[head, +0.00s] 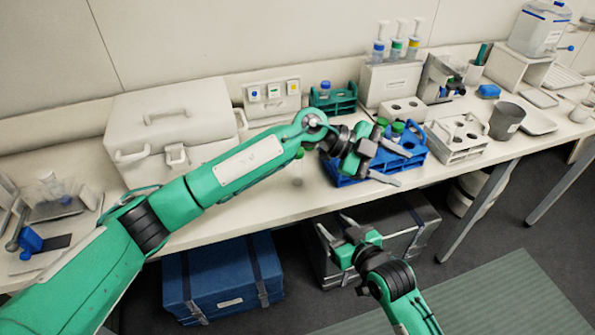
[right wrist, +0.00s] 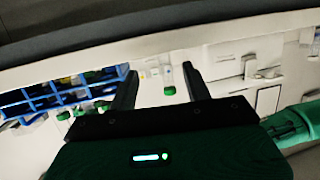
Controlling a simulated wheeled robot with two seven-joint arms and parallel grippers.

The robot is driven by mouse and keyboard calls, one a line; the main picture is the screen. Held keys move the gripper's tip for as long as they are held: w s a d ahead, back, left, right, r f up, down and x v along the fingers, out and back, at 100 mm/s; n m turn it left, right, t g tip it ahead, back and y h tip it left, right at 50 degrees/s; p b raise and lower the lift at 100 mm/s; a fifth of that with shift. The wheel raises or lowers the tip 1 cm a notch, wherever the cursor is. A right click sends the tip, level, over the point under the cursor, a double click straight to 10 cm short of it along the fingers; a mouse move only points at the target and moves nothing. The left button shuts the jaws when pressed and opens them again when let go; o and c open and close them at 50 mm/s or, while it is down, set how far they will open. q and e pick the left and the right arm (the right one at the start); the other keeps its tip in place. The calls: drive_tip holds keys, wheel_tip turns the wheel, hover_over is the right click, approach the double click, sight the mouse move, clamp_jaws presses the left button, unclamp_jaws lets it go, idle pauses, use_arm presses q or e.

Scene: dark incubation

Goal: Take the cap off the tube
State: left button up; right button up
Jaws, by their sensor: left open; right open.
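A clear tube (head: 298,172) with a green cap (head: 299,154) stands left of the blue rack (head: 345,181), partly behind my left arm. In the right wrist view a clear tube (right wrist: 166,76) with a green cap (right wrist: 169,91) shows between the finger outlines, farther off and not held. My left gripper (head: 393,166) is open over the blue rack, hiding part of it; I see nothing held in it. My right gripper (head: 332,223) is open and empty in front of the bench edge. Its fingers also show in the right wrist view (right wrist: 160,85).
More green-capped tubes (head: 398,127) stand in the blue rack. A white rack (head: 458,152) and a grey cup (head: 507,121) stand to its right. A large white box (head: 170,118) is behind my left arm. The bench front strip (head: 245,217) is clear. Cases stand below.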

sight(300, 169)
use_arm(q)
drive_tip(key=w+a+n+t+y, duration=0.1)
drive_tip(key=w+a+y, duration=0.3)
drive_tip(key=a, duration=0.2)
drive_tip(key=w+a+n+t+y, duration=0.1)
drive_tip(key=w+a+n+y, duration=0.1)
drive_tip(key=w+a+y, duration=0.3)
drive_tip(key=w+a+r+n+t+y, duration=0.1)
drive_tip(key=w+a+y, duration=0.3)
drive_tip(key=a, duration=0.4)
drive_tip(key=shift+w+a, duration=0.15)
drive_tip(key=shift+w, duration=0.15)
drive_tip(key=shift+a+r+n+y, duration=0.15)
drive_tip(key=shift+a+n+y, duration=0.1)
drive_tip(key=shift+n+y, duration=0.05)
use_arm(e)
drive_tip(key=w+a+r, duration=0.1)
drive_tip(key=w+a, duration=0.2)
drive_tip(key=w, duration=0.2)
drive_tip(key=w+a+r+t+y, duration=0.1)
drive_tip(key=w+a, duration=0.2)
drive_tip(key=w, duration=0.3)
drive_tip(key=w+a+r+t+y, duration=0.1)
drive_tip(key=w+a+r, duration=0.1)
drive_tip(key=w, duration=0.3)
drive_tip(key=shift+w+a+n, duration=0.3)
drive_tip(key=shift+a, duration=0.3)
clamp_jaws()
